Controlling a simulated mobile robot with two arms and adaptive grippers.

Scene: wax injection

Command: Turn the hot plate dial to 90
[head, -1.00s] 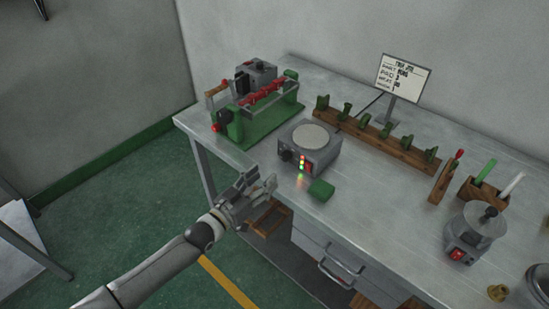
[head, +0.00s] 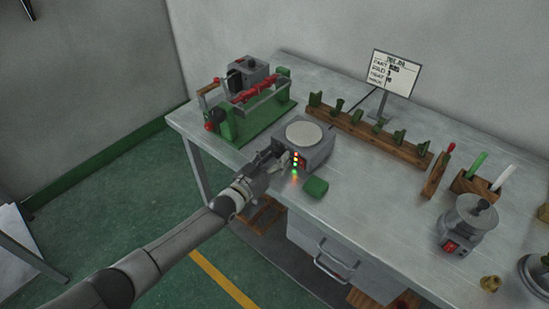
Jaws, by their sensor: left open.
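The hot plate (head: 314,150) is a grey box with a round pale top near the table's front left edge. Its front shows a column of small lit lamps (head: 295,161) in red, yellow and green. My left gripper (head: 279,157) is open at the left part of the hot plate's front face, where the dial is. The gripper hides the dial, so its setting cannot be read. Whether the fingers touch the dial cannot be told. My right gripper is not in view.
A green machine (head: 256,117) with a red roller stands behind left. A wooden rack (head: 367,133) of green pieces, a sign (head: 395,73) and a grey pot (head: 468,224) are further right. The middle tabletop is clear.

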